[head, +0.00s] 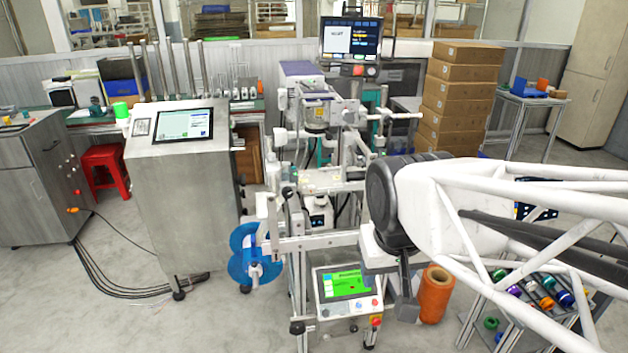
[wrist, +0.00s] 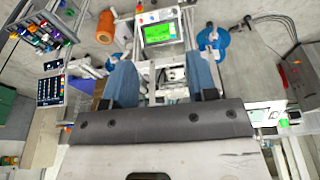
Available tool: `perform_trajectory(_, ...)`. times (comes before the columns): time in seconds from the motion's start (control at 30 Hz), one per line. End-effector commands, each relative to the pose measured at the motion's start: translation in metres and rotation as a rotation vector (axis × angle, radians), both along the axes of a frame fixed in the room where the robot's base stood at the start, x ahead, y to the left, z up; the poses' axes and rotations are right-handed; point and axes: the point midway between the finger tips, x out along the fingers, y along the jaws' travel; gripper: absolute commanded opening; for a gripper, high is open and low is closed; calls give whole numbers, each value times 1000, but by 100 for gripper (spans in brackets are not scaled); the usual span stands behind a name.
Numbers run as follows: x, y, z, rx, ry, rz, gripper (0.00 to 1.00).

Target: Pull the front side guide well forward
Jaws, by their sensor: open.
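The packaging machine (head: 318,180) stands at the middle of the head view, with white rails and brackets. I cannot single out the front side guide with certainty; part of the machine's front is hidden behind my arm. My gripper (head: 405,300) is at the machine's right front side in the head view, pointing down, seen edge-on. In the wrist view my gripper (wrist: 161,78) shows two blue-grey fingers wide apart, with nothing held between them. Machine rails and a white frame (wrist: 170,75) show beyond the gap; I cannot tell their distance from the fingertips.
A blue reel (head: 256,257) hangs at the machine's left. A green-screen control panel (head: 347,287) sits low in front. An orange roll (head: 435,294) stands right of my gripper, near a rack of colored spools (head: 535,290).

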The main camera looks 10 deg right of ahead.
Motion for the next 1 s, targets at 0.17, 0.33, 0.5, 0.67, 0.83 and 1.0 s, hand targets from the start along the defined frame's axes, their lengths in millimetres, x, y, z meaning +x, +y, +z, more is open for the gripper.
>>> perform_trajectory(0.17, 38, -3, 9, -7, -4, -40, 53)
perform_trajectory(0.33, 78, -7, 15, -15, -11, -80, 53)
perform_trajectory(0.5, 117, -11, 19, -23, -17, -117, 53)
perform_trajectory(0.67, 156, -14, 20, -28, -27, -155, 53)
perform_trajectory(0.83, 197, -18, 18, -34, -35, -191, 53)
perform_trajectory(1.0, 238, -21, 13, -39, -44, -228, 53)
